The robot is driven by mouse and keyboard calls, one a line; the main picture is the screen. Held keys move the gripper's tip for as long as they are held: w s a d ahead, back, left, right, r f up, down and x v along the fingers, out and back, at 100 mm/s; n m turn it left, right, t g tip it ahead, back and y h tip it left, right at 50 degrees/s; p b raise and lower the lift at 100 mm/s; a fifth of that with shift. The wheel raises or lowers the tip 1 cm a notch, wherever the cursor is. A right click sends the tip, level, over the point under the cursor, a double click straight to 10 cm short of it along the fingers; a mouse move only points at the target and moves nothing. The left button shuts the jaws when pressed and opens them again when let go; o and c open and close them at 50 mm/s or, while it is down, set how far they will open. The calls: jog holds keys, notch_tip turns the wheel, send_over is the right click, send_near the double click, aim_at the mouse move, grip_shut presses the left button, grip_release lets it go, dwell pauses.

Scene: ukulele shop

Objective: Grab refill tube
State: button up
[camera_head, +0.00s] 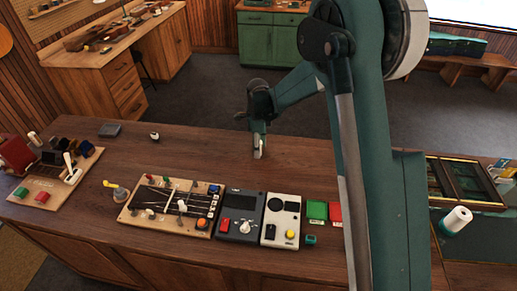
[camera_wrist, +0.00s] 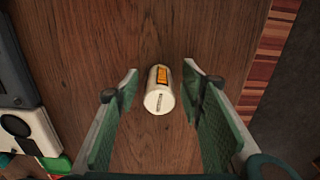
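A small white tube (camera_wrist: 159,92) with a yellow-orange label shows in the wrist view, on the brown wooden counter. One round end faces the camera. My gripper (camera_wrist: 160,88) is open, with a finger on each side of the tube and a visible gap to each finger. In the head view my gripper (camera_head: 258,152) is low over the counter, behind the row of devices. I cannot make out the tube clearly there; the gripper covers that spot.
The wooden counter (camera_head: 195,152) is mostly clear around my gripper. A white device (camera_head: 280,218), a dark grey device (camera_head: 241,214) and a board with strings (camera_head: 165,203) line the front edge. Green (camera_head: 317,210) and red boxes stand to their right. A white roll (camera_head: 456,219) is at far right.

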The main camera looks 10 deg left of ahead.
dwell(0.4)
jog(key=c, duration=1)
jog(key=shift+r, duration=0.1)
jog(key=shift+r+b, duration=0.3)
jog(key=shift+r, duration=4.6)
